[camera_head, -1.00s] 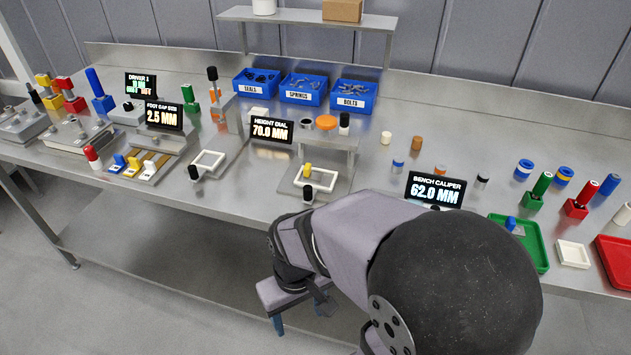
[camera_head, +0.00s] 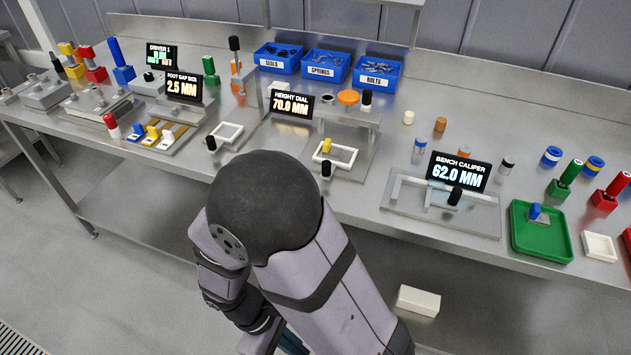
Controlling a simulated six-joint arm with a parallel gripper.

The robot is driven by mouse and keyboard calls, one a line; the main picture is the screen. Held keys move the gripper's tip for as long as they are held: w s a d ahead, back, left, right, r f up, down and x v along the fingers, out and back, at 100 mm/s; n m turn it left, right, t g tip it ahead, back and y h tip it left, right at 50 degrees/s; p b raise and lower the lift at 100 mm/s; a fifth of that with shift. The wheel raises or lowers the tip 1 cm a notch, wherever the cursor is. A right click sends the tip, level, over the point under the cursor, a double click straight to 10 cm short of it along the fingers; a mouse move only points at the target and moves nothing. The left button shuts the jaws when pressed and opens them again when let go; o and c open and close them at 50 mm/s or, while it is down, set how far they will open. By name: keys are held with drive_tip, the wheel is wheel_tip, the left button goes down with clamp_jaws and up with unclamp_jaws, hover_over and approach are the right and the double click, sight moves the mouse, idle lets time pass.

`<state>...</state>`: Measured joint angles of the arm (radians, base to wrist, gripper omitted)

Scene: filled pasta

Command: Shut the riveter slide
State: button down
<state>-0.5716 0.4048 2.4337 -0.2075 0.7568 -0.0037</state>
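No label in view reads riveter, so I cannot tell which station has the riveter slide. At the far left of the bench, grey base machines (camera_head: 99,107) stand near upright yellow (camera_head: 69,52), red (camera_head: 93,66) and blue (camera_head: 121,64) handles. My gripper (camera_head: 291,342) is low in front of the bench, away from all stations. Only a bit of blue near its tips shows past my arm, so its opening is hidden.
Blue bins (camera_head: 325,65) of small parts stand at the back. White frames with black knobs (camera_head: 326,169), the bench caliper (camera_head: 420,196) and a green tray (camera_head: 527,246) line the front edge. A white block (camera_head: 418,300) lies below the bench. My arm hides part of the front edge.

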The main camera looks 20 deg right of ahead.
drive_tip(key=w+d+r+n+t+h, duration=0.2)
drive_tip(key=w+d+n+t+h, duration=0.4)
drive_tip(key=w+n, duration=0.5)
drive_tip(key=w+r+n+t+h, duration=0.4)
drive_tip(key=w+r+t+h, duration=0.15)
drive_tip(key=w+r, duration=0.75)
drive_tip(key=shift+t, duration=0.45)
drive_tip(key=p+x, duration=0.1)
drive_tip(key=x, duration=0.3)
drive_tip(key=p+x, duration=0.1)
drive_tip(key=x, duration=0.3)
drive_tip(key=r+p+x, duration=0.1)
drive_tip(key=x, duration=0.3)
drive_tip(key=shift+s+d+r, duration=0.1)
drive_tip(key=shift+s+d, duration=0.15)
drive_tip(key=shift+d, duration=0.25)
drive_tip(key=shift+w+d, duration=0.1)
